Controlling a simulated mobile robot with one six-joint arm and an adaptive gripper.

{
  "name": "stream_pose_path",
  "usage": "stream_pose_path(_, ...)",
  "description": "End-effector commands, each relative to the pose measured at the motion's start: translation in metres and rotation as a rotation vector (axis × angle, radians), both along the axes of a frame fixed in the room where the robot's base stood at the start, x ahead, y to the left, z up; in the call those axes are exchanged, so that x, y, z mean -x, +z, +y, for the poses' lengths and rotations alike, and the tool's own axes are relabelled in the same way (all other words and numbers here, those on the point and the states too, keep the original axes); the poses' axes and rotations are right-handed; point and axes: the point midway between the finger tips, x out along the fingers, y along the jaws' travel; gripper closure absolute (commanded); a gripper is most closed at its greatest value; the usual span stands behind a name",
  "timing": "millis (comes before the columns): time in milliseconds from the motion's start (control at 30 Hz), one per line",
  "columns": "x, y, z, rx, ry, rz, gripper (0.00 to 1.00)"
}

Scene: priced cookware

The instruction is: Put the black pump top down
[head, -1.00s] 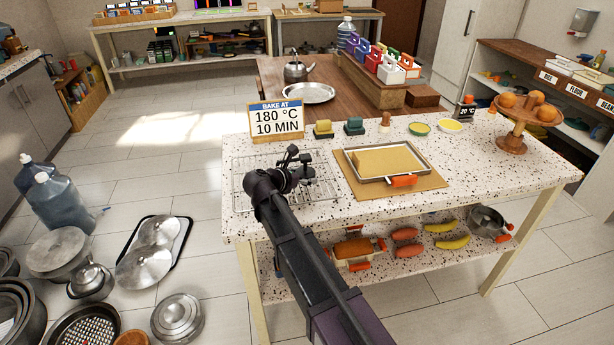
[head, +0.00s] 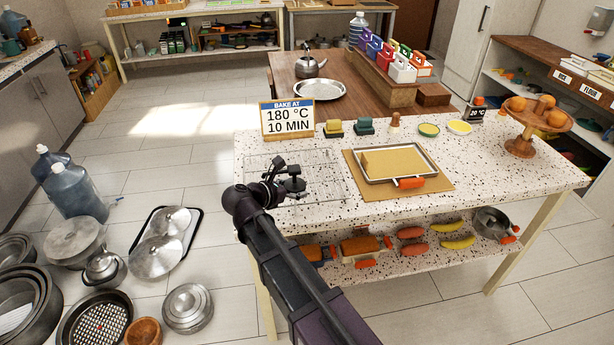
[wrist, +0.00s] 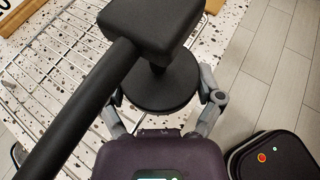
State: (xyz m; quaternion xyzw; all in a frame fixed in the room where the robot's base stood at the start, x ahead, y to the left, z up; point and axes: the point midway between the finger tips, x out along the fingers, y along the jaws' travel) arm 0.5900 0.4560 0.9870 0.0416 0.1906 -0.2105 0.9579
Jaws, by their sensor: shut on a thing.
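The black pump top (wrist: 160,92) has a square head, a long spout reaching to the lower left and a round collar below. In the wrist view its collar sits between the two grey fingers of my gripper (wrist: 161,98), which is shut on it. In the head view the pump top (head: 294,185) shows small and dark at my gripper (head: 275,190), above the left end of the speckled counter (head: 400,203). A wire rack (wrist: 45,85) lies under it. The gap between pump top and rack is hard to judge.
The "bake at" sign (head: 288,118) stands behind the rack. A baking tray (head: 395,163) on a brown board lies to its right. Bare counter lies in front of the tray.

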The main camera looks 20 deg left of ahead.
Motion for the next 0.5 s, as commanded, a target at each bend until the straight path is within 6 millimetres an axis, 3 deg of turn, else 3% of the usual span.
stream_pose_path(200,0.03,0.003,0.004,0.0,0.001,0.0,0.7)
stream_pose_path(500,0.043,0.004,0.006,0.0,-0.001,0.0,0.7)
